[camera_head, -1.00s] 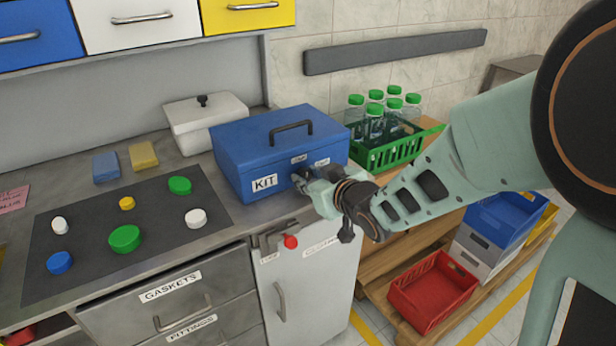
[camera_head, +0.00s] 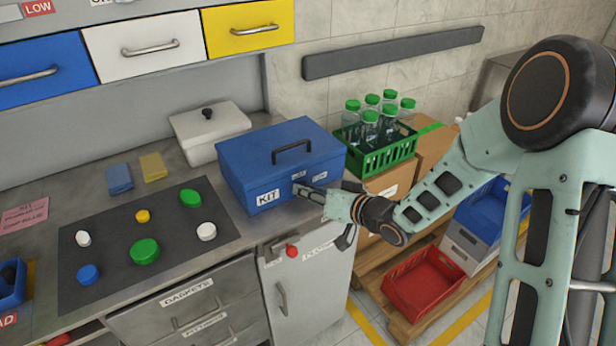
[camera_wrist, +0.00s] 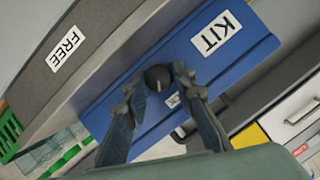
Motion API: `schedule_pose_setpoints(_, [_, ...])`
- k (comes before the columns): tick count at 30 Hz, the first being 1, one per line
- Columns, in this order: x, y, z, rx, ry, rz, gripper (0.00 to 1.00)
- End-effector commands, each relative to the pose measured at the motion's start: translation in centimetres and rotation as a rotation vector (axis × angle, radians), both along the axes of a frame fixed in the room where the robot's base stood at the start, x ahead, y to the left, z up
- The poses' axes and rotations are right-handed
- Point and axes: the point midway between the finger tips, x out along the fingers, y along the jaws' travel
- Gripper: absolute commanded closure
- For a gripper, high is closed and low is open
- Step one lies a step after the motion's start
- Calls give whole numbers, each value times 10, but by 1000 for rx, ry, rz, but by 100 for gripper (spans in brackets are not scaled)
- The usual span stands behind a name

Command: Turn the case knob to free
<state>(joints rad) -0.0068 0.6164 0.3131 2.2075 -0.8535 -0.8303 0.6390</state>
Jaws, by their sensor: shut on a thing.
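The blue case (camera_head: 235,172) marked KIT stands shut on the counter, its handle on top. Its front carries small labels beside my gripper (camera_head: 308,192), too small to read in the head view. In the wrist view, the dark round case knob (camera_wrist: 158,77) with a pale pointer mark sits between the fingertips of my gripper (camera_wrist: 160,84), which is shut on it. A small label beside the knob is partly hidden by a finger. A FREE label (camera_wrist: 68,49) shows on a grey surface at the upper left of the wrist view.
A green crate of bottles (camera_head: 385,155) stands right of the case, and a white lidded box (camera_head: 208,130) behind it. A red knob (camera_head: 291,250) is on the cabinet below. A dark mat (camera_head: 110,235) with coloured caps lies left.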

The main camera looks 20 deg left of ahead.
Motion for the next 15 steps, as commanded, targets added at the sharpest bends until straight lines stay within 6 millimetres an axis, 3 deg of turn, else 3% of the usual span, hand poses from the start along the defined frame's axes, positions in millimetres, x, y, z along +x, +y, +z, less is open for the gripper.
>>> schedule_pose_setpoints(1, [2,-2,6,30,37,-5,100])
schedule_pose_setpoints(15, [4,-3,1,322,373,-3,100])
